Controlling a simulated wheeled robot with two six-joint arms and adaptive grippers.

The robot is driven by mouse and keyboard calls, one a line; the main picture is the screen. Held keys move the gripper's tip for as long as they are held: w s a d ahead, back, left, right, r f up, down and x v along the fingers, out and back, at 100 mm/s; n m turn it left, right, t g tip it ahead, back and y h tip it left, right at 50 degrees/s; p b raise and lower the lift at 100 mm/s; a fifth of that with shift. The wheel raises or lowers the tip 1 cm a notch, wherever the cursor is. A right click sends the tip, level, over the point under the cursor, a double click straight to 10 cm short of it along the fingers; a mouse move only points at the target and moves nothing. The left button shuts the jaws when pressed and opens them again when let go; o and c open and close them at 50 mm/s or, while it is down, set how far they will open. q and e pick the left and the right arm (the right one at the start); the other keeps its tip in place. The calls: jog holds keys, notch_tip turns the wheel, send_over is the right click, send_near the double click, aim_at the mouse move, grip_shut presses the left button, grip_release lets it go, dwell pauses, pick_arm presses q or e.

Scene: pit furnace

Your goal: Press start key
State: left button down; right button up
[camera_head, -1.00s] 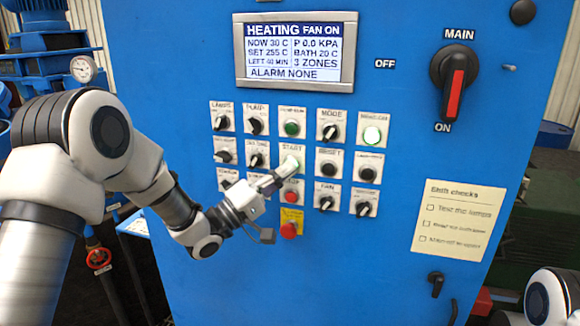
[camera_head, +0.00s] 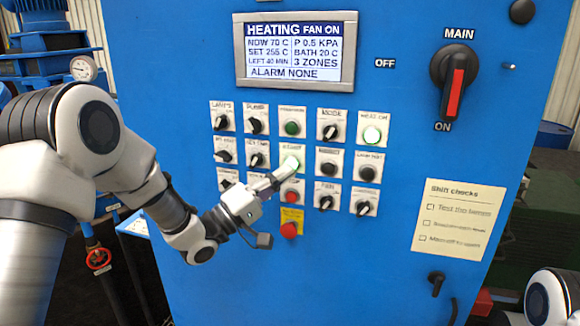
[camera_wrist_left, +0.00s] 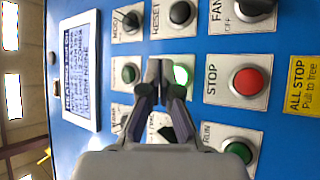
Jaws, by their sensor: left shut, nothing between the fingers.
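The start key (camera_head: 291,163) is a round button lit green, on a white plate in the middle row of the blue control panel. In the left wrist view the lit start key (camera_wrist_left: 182,76) shows partly behind the fingertips. My left gripper (camera_head: 277,179) is shut and empty, its tip just below and left of the start key; I cannot tell whether it touches. The shut fingers also show in the left wrist view (camera_wrist_left: 160,72). The display (camera_head: 294,50) reads HEATING, FAN ON, NOW 70 C, P 0.5 KPA, ALARM NONE. My right gripper is out of view.
The red stop button (camera_head: 291,196) sits just below the start key, with a red all-stop knob (camera_head: 289,230) on yellow under it. Several knobs surround them. The main switch (camera_head: 454,80) points to ON. A paper checklist (camera_head: 458,219) is at right.

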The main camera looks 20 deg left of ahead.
pick_arm(q)
jog(key=s, duration=0.5)
jog(key=shift+a, duration=0.1)
dwell(0.6)
